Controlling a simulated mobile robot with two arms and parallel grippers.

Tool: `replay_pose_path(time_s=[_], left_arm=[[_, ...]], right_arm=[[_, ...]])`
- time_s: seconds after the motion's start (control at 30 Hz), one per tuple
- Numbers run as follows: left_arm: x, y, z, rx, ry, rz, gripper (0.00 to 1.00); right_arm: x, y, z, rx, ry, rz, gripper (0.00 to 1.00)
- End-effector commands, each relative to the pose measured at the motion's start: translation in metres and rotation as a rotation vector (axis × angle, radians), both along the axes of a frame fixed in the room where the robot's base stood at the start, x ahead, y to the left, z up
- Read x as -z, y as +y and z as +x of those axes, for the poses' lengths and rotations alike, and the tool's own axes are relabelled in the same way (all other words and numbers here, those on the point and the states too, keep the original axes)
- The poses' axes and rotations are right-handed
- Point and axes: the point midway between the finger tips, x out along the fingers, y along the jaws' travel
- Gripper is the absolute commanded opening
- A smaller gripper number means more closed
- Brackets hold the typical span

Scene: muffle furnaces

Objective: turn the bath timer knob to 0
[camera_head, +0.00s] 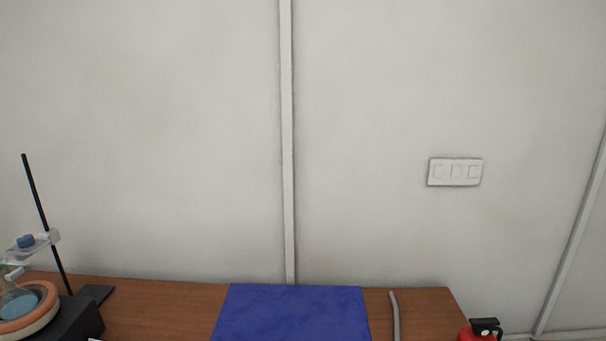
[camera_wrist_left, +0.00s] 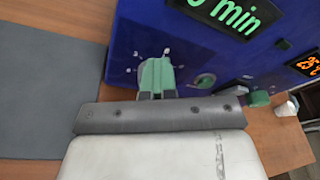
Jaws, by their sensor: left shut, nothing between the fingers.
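The blue bath unit (camera_wrist_left: 130,40) fills the upper middle of the left wrist view. A green display (camera_wrist_left: 232,14) on it ends in "min"; its digit is cut off at the top edge. My left gripper (camera_wrist_left: 157,74) is shut and empty, its green-tipped fingers in front of the panel. White scale marks surround the fingertips, which hide the middle of that dial. I cannot tell whether they touch a knob. A round dark green dial (camera_wrist_left: 205,81) is right of the fingers. My right gripper is not in view.
A blue top (camera_head: 290,314) shows on the wooden table (camera_head: 430,305) in the head view. A stand (camera_head: 45,220) with a flask is at left. A grey hose (camera_head: 395,315) and red extinguisher (camera_head: 482,331) are at right. A green knob (camera_wrist_left: 259,98) and white cup (camera_wrist_left: 287,108) show in the wrist view.

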Motion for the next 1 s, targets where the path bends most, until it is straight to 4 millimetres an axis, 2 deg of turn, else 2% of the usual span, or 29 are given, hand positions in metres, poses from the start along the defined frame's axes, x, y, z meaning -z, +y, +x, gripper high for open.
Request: replay_pose_path(time_s=[0.03, 0.43, 1.0], left_arm=[[-0.003, 0.006, 0.005, -0.009, -0.011, 0.007, 0.0], [0.005, 0.018, 0.005, -0.013, -0.011, 0.009, 0.0], [0.012, 0.023, 0.005, -0.013, -0.006, 0.011, 0.0]], right_arm=[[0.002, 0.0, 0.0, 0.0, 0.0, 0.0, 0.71], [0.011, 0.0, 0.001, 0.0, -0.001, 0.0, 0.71], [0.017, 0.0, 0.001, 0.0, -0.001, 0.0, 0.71]])
